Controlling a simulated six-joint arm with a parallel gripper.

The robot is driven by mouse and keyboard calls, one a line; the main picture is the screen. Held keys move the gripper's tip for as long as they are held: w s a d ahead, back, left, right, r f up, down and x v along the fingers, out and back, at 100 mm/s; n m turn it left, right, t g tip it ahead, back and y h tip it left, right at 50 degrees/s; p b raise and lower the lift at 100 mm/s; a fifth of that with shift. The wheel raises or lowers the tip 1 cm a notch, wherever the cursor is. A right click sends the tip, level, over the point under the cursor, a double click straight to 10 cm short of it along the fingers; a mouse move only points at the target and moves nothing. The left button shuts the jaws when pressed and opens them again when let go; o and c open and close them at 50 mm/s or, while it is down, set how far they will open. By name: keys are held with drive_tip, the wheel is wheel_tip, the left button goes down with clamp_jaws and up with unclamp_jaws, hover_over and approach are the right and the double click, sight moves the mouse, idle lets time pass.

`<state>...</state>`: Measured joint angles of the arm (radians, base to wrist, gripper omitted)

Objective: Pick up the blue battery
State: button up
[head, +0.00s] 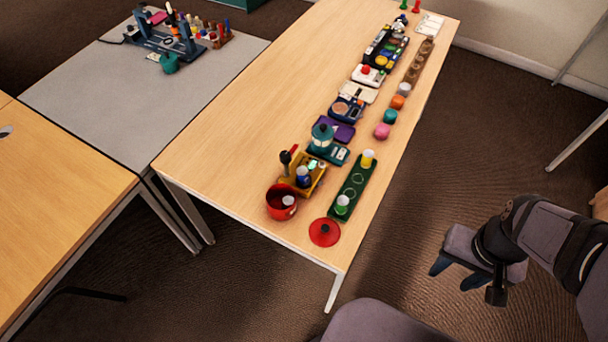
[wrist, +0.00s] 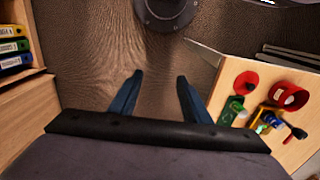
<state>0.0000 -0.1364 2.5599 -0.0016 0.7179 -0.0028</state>
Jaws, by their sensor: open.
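The blue battery (head: 303,179), a small dark blue cylinder with a pale top, appears to stand upright in or against the yellow tray (head: 316,182) near the front end of the long wooden table. In the wrist view a small blue shape at the yellow tray (wrist: 257,116) may be it, but it is too small to be sure. My gripper (head: 455,274) is open and empty, off the table to the right and well apart from the battery. Its two blue fingers (wrist: 160,77) point over the floor in the wrist view.
A red pot (head: 273,206) and red lid (head: 325,232) lie near the battery. A green holder (head: 361,182) carries a yellow battery (head: 367,157) and a green one (head: 342,206). Several devices line the table behind. The table's left side (head: 240,130) is clear.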

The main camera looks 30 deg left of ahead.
drive_tip(key=shift+o, duration=0.4)
drive_tip(key=shift+w, duration=0.1)
drive_tip(key=w+a+f+n+t+b, duration=0.1)
drive_tip(key=w+a+f+n+b, duration=0.15)
drive_tip(key=w+a+b, duration=0.5)
drive_tip(key=n+t+y+b, duration=0.1)
drive_tip(key=n+t+b, duration=0.2)
drive_tip(key=b, duration=0.4)
hover_over(302, 172)
drive_tip(key=s, duration=0.2)
wheel_tip(302, 172, down, 4)
drive_tip(key=r, duration=0.1)
drive_tip(key=shift+d+x, duration=0.15)
drive_tip(key=shift+x, duration=1.75)
drive_tip(key=shift+d+x, duration=0.15)
drive_tip(key=shift+x, duration=1.75)
